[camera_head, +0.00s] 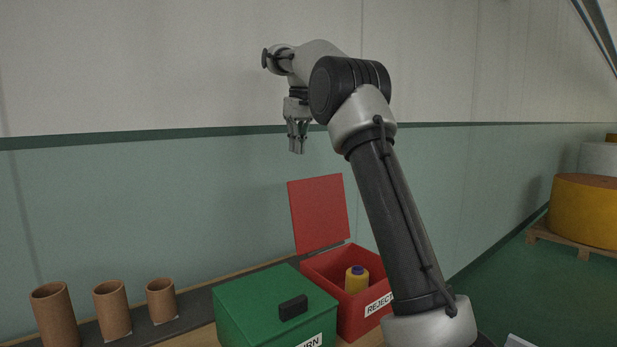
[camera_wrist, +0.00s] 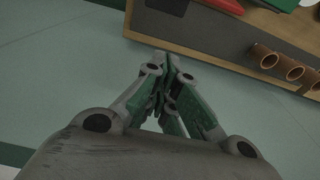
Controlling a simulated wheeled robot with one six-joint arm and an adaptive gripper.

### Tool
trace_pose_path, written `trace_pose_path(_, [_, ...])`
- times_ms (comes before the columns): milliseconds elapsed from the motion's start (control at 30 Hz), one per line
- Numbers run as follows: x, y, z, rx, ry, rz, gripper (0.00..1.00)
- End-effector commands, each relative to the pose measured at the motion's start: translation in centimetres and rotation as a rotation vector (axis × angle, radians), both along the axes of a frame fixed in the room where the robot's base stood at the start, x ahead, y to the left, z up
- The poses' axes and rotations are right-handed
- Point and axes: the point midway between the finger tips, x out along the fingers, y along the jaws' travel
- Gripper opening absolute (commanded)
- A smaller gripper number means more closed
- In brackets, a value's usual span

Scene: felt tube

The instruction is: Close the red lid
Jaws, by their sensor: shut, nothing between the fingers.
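The red lid (camera_head: 320,213) stands open and upright at the back of the red box (camera_head: 345,301) in the head view.
A green box (camera_head: 262,290) with a closed lid and black handle stands left of the red box. Several brown tubes (camera_head: 112,310) stand at the left on a dark strip. A wall is behind. A yellow roll (camera_head: 585,210) rests on a pallet (camera_head: 565,243) at right.

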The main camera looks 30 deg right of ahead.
Motion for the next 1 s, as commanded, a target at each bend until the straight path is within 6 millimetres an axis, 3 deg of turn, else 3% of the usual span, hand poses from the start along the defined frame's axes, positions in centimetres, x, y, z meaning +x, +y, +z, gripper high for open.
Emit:
trace_pose_path(267, [1.3,-0.1,-1.9,0.000,0.009,0.008,0.00])
trace_pose_path(700, [2.1,0.1,-10.8,0.001,0.009,0.007,0.00])
trace_pose_path(800, [0.3,-0.2,-9.9,0.000,0.004,0.006,0.00])
trace_pose_path(1000, [-1.4,-0.6,-9.6,0.000,0.006,0.007,0.00])
